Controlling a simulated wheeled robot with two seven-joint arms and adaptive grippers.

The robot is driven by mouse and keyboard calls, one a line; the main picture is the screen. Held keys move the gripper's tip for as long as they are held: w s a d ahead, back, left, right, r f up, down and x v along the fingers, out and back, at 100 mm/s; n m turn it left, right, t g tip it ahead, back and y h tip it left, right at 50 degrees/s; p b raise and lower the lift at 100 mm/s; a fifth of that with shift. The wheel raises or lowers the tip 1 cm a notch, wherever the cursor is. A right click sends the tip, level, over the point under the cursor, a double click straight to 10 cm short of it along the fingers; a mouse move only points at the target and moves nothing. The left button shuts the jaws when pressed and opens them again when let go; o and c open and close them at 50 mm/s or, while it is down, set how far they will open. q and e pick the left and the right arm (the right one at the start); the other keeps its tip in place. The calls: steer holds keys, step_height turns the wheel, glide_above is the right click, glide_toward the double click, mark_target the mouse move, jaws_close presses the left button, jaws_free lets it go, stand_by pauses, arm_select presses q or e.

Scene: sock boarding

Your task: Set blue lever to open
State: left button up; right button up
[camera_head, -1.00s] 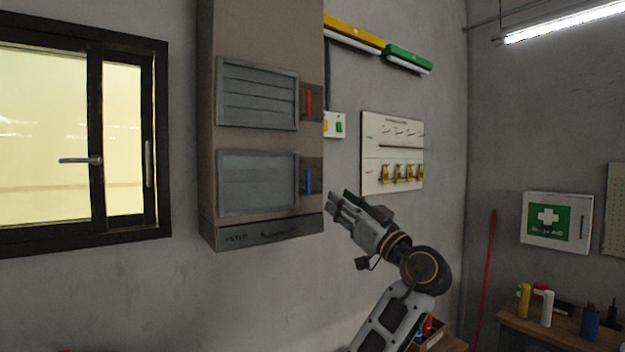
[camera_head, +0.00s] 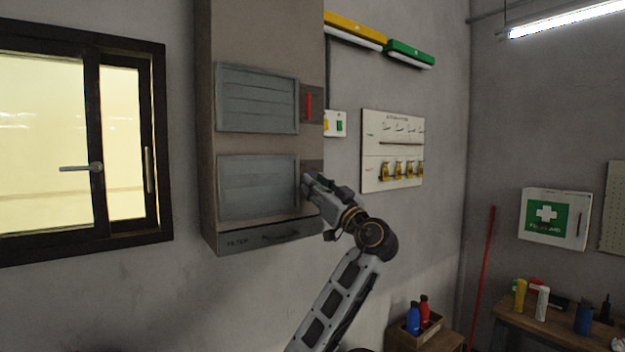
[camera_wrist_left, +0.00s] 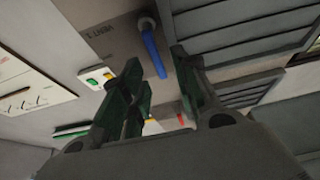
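The blue lever (camera_wrist_left: 154,52) shows in the left wrist view on its round pivot, beside an upside-down "VENT" label. In the head view my left gripper (camera_head: 308,184) is at the right edge of the lower louvred vent (camera_head: 258,186) and hides the blue lever. The vent's slats look flat. My right gripper is not in view.
The red lever (camera_head: 308,104) stands upright beside the upper vent (camera_head: 257,98). A drawer marked "FILTER" (camera_head: 262,238) lies below the vents. A small switch box (camera_head: 334,124) and a white board (camera_head: 392,150) hang on the wall to the right. A window (camera_head: 45,150) is at left.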

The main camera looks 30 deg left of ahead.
arm_select(q)
steer(key=shift+x, duration=0.9)
jaws_close()
